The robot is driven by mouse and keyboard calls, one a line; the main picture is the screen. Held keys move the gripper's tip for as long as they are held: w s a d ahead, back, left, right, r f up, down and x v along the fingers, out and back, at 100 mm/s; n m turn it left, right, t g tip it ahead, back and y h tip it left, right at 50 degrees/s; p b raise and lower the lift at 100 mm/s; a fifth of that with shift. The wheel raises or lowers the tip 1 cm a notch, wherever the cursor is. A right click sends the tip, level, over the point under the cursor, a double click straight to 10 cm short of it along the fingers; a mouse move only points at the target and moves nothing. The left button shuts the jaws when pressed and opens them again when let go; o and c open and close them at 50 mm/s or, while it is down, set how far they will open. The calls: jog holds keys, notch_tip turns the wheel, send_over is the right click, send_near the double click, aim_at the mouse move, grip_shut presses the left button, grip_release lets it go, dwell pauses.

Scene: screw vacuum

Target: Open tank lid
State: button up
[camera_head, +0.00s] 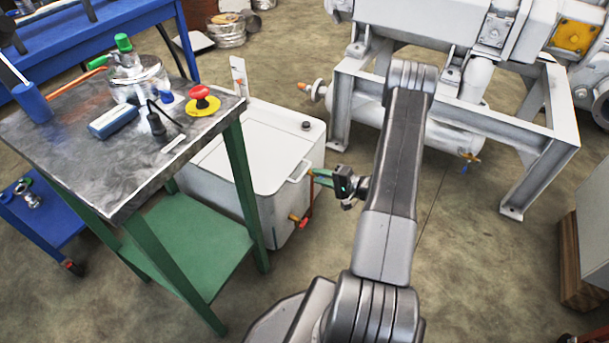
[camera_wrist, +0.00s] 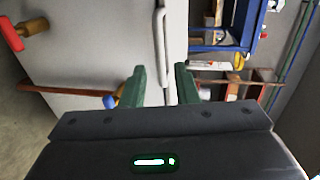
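The white tank (camera_head: 282,215) stands on the floor beside the green workbench, and its flat lid (camera_head: 250,145) lies closed on top. A pale bar handle (camera_head: 300,171) sits at the lid's right edge. My gripper (camera_head: 317,177) is just right of this handle, with its green fingers pointing left at it. In the wrist view, the fingers of my gripper (camera_wrist: 160,75) are apart and nothing is held between them. The handle (camera_wrist: 160,30) shows ahead, roughly in line with the gap. Whether a finger touches the handle cannot be told.
A red-handled valve (camera_head: 299,220) and orange pipe (camera_head: 310,195) are on the tank's side, close below my gripper. The workbench (camera_head: 75,150) with a red button (camera_head: 200,95) stands left. A grey machine frame (camera_head: 540,150) stands behind right. Floor right of the tank is partly clear.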

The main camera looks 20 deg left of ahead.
aim_at(305, 172)
jog(key=shift+b+x, duration=0.6)
jog(key=shift+x, duration=2.6)
jog(key=shift+d, duration=0.1)
grip_shut()
